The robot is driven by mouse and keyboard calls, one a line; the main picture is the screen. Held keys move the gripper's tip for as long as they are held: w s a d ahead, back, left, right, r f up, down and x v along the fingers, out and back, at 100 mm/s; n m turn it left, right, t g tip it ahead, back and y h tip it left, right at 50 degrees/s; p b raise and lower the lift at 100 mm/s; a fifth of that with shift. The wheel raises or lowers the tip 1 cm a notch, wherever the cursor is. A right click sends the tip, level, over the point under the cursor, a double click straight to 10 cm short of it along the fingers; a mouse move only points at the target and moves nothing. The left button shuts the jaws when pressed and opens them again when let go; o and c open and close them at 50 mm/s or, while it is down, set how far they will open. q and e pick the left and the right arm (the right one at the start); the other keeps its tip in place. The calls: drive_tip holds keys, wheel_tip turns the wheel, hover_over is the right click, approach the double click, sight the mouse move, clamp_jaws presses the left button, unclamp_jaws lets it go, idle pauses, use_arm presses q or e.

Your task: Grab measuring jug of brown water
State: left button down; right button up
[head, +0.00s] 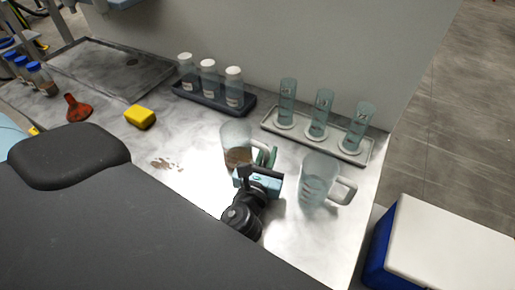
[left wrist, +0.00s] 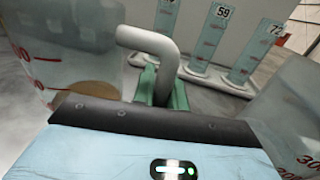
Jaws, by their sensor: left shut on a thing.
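The clear measuring jug of brown water (head: 236,136) stands upright on the marble-look bench, with shallow brown liquid at its bottom. It also shows in the left wrist view (left wrist: 65,55) at the left, with red scale marks. Its pale handle (left wrist: 150,40) points toward the cylinders. My left gripper (head: 266,157) is at the handle side of the jug; its green fingers (left wrist: 161,90) are shut on the handle. The fingertips are partly hidden behind the handle and gripper body. My right gripper is not in view.
An empty-looking clear jug (head: 316,182) stands close to the right of my gripper. Behind are a tray (head: 365,157) with three cylinders and a dark tray (head: 213,108) with three white-capped bottles. A yellow sponge (head: 140,117) and brown spill (head: 168,164) lie left.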

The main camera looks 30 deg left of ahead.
sight(264, 152)
use_arm(q)
drive_tip(key=shift+r, duration=0.15)
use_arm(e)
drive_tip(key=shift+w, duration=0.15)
